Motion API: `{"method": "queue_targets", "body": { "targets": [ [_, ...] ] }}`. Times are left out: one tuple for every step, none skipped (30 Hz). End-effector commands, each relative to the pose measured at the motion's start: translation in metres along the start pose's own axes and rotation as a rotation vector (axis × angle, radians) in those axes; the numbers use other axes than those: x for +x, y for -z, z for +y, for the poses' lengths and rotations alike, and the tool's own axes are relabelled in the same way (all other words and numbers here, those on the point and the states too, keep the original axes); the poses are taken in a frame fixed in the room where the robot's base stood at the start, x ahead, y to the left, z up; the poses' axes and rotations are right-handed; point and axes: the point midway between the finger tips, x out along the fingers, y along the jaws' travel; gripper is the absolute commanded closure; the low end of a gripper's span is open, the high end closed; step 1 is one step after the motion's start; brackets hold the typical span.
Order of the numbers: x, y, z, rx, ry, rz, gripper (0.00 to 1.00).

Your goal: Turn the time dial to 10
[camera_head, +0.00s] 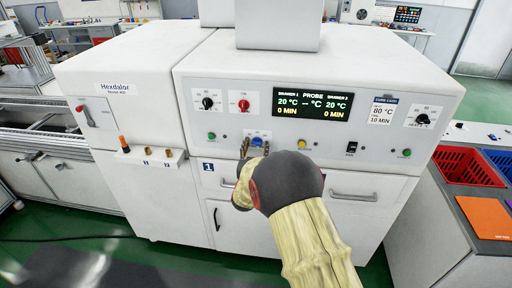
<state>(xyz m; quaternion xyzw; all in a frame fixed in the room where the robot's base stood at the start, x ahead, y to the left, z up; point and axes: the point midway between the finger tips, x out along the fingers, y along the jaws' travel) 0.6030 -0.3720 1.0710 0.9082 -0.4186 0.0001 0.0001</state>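The white machine front carries a black dial (207,103) on the left, a red knob (244,105) beside it and another black dial (422,119) at the far right. Their small labels are too small to read surely, so I cannot tell which is the time dial. The display (312,104) reads 20 °C and 0 MIN for both channels. A card (381,110) reads 80 °C, 10 MIN. Contact cannot be told.
A green button (211,136), a yellow button (301,144), a black switch (351,148) and another green button (406,153) line the lower panel. Handles stick out below. A red crate (464,166) stands on the right-hand bench.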

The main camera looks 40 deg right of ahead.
Motion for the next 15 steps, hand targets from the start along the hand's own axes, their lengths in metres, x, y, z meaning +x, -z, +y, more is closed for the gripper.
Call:
{"method": "queue_targets", "body": {
  "targets": [
    [-0.0001,0.0,0.0,0.0,0.0,0.0,0.53],
    [-0.0001,-0.0001,0.0,0.0,0.0,0.0,0.55],
    [-0.0002,-0.0001,0.0,0.0,0.0,0.0,0.57],
    [-0.0002,0.0,0.0,0.0,0.0,0.0,0.58],
    [-0.0002,-0.0001,0.0,0.0,0.0,0.0,0.6],
    [-0.0002,-0.0001,0.0,0.0,0.0,0.0,0.62],
    [-0.0002,-0.0001,0.0,0.0,0.0,0.0,0.64],
    [-0.0002,-0.0001,0.0,0.0,0.0,0.0,0.66],
    [-0.0003,-0.0002,0.0,0.0,0.0,0.0,0.68],
    [-0.0003,-0.0002,0.0,0.0,0.0,0.0,0.7],
    [-0.0003,-0.0002,0.0,0.0,0.0,0.0,0.72],
    [-0.0003,-0.0002,0.0,0.0,0.0,0.0,0.74],
    [-0.0003,-0.0002,0.0,0.0,0.0,0.0,0.76],
    [-0.0003,-0.0002,0.0,0.0,0.0,0.0,0.77],
    [-0.0003,-0.0002,0.0,0.0,0.0,0.0,0.8]
  ]
}}
